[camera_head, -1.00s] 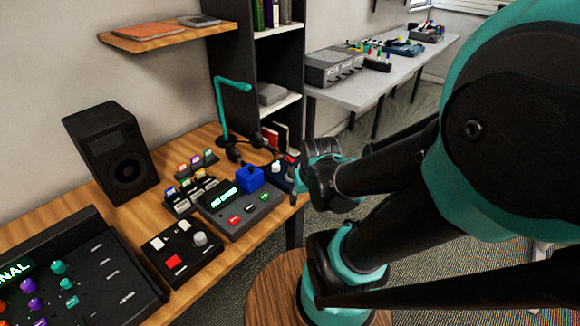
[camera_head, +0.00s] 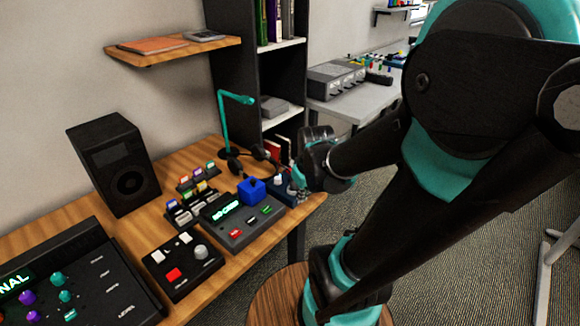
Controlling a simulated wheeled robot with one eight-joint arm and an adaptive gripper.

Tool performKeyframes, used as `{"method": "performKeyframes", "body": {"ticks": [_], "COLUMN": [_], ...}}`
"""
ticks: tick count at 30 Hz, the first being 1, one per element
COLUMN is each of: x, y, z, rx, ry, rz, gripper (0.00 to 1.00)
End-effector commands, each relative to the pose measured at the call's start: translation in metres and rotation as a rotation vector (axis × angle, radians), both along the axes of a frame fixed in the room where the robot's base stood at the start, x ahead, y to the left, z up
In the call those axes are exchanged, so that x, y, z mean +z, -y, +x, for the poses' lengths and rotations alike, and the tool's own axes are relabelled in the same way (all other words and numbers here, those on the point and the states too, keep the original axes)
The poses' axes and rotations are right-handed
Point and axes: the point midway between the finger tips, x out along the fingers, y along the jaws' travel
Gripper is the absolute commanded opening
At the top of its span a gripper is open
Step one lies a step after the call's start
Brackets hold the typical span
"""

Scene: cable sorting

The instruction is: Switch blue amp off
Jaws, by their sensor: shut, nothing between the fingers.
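A small dark blue box with a pale knob, apparently the blue amp (camera_head: 284,195), sits at the right end of the wooden desk. My arm partly covers it, and its switch cannot be made out. My gripper (camera_head: 297,180) is shut and empty, with its tips at the right side of this box. I cannot tell whether they touch it.
Left of the box stands a grey console (camera_head: 238,232) with a lit display and a bright blue block (camera_head: 251,190). A black button box (camera_head: 180,262), a mixer (camera_head: 85,275), a speaker (camera_head: 115,167) and a teal lamp (camera_head: 221,120) share the desk (camera_head: 60,222).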

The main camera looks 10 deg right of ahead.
Motion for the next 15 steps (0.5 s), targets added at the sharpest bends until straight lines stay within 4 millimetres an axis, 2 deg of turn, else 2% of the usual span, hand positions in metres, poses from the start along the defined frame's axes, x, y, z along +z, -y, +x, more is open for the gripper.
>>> {"method": "performKeyframes", "body": {"ticks": [1,15], "x": [0.007,0.056], "y": [0.001,0.008], "z": [0.013,0.112], "rx": [0.078,0.897], "ry": [-0.01,-0.085], "rz": [-0.024,-0.216], "gripper": [0.0,0.0]}}
